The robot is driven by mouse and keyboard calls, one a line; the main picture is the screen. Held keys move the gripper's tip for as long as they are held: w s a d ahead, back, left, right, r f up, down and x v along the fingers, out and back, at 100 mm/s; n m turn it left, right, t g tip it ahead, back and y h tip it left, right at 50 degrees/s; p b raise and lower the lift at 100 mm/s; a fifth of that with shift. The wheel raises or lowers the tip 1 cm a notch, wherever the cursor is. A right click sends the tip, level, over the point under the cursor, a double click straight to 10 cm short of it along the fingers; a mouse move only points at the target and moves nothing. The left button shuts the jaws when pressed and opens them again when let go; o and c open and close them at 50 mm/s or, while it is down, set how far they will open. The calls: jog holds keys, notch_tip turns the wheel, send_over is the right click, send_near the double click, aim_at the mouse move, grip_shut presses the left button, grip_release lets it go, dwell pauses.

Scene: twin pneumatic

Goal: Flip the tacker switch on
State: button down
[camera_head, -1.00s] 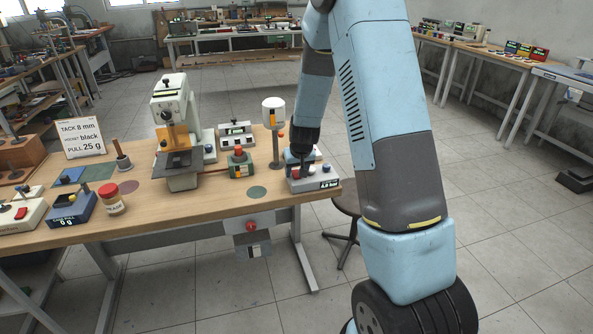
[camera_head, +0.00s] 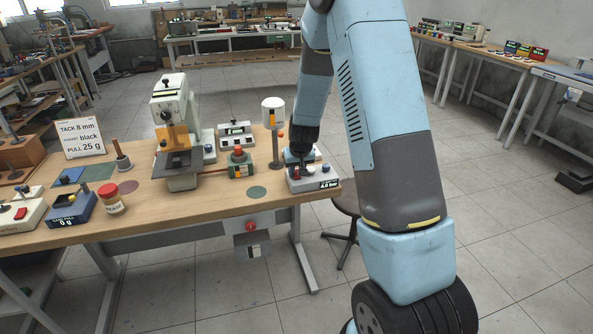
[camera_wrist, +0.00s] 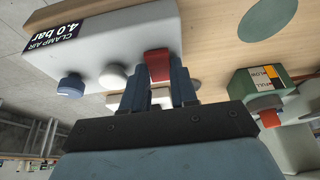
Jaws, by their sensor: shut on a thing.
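A grey box labelled CLAMP AIR 4.0 bar (camera_head: 322,184) stands at the right end of the bench. It also shows in the wrist view (camera_wrist: 95,45). It carries a red switch part (camera_wrist: 157,65), a white knob (camera_wrist: 113,77) and a blue knob (camera_wrist: 71,86). My gripper (camera_wrist: 157,88) is shut on the red part, with one finger at each side of it. In the head view my gripper (camera_head: 302,164) is low over this box and hides part of its top. I see no label naming a tacker switch.
The white and orange machine (camera_head: 178,130) stands mid-bench. A green box with a red button (camera_head: 241,163) and a post with a white cylinder (camera_head: 274,118) stand left of my gripper. A sign (camera_head: 80,138) and small boxes are at left. A stool (camera_head: 346,203) is beside the bench.

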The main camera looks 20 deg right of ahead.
aim_at(297, 177)
jog(key=shift+w+g, duration=0.4)
jog(key=shift+g, duration=0.8)
jog(key=c, duration=0.9)
grip_release()
jog(key=shift+r, duration=0.1)
jog(key=r, duration=0.4)
jog(key=s+r, duration=0.1)
jog(key=r, duration=0.4)
jog(key=s+r, duration=0.1)
jog(key=r, duration=0.3)
jog(key=shift+r, duration=0.2)
